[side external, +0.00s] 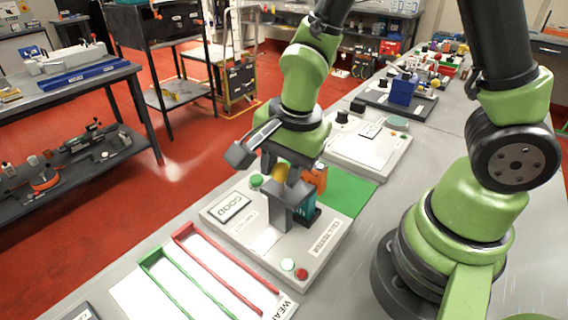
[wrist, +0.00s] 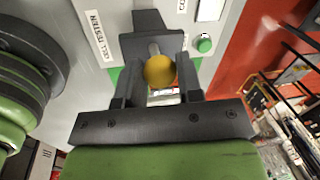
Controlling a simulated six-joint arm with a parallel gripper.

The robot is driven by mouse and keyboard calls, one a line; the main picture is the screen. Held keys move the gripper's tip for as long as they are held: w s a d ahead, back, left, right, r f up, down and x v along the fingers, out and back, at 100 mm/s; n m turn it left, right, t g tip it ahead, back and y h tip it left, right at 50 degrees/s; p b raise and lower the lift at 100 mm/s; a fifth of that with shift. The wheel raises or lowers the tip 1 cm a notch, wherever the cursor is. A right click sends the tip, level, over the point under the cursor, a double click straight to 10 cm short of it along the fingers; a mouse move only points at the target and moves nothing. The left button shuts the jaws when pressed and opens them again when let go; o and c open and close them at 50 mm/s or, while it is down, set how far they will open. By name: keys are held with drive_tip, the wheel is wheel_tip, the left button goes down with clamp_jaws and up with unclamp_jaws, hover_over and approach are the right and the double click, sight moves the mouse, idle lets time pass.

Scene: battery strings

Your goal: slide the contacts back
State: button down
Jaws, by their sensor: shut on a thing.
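The cell tester (side external: 325,245) is a light grey box on the bench, with a screen reading GOOD (side external: 231,208). A dark grey contact block (side external: 291,205) stands on it, and shows in the wrist view (wrist: 152,22) too. A yellow ball knob (side external: 281,172) on a short rod belongs to the contacts; it also shows in the wrist view (wrist: 160,71). My gripper (side external: 287,176) is shut on this knob, a finger on each side. A teal and dark piece, perhaps a cell, shows partly behind the block. The contact faces are hidden.
A red-framed tray (side external: 228,258) and a green-framed tray (side external: 168,285) lie left of the tester. An orange object (side external: 320,177) and a green mat (side external: 350,192) are behind it. Another grey device (side external: 368,150) stands farther back.

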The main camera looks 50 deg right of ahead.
drive_tip(key=shift+a, duration=2.75)
drive_tip(key=c, duration=0.8)
unclamp_jaws()
drive_tip(key=shift+r, duration=0.1)
drive_tip(key=r, duration=0.3)
drive_tip(key=s+r, duration=0.1)
drive_tip(key=r, duration=0.2)
drive_tip(key=s+r, duration=0.1)
drive_tip(key=r, duration=0.2)
drive_tip(key=shift+d+r, duration=0.25)
drive_tip(key=shift+r, duration=0.05)
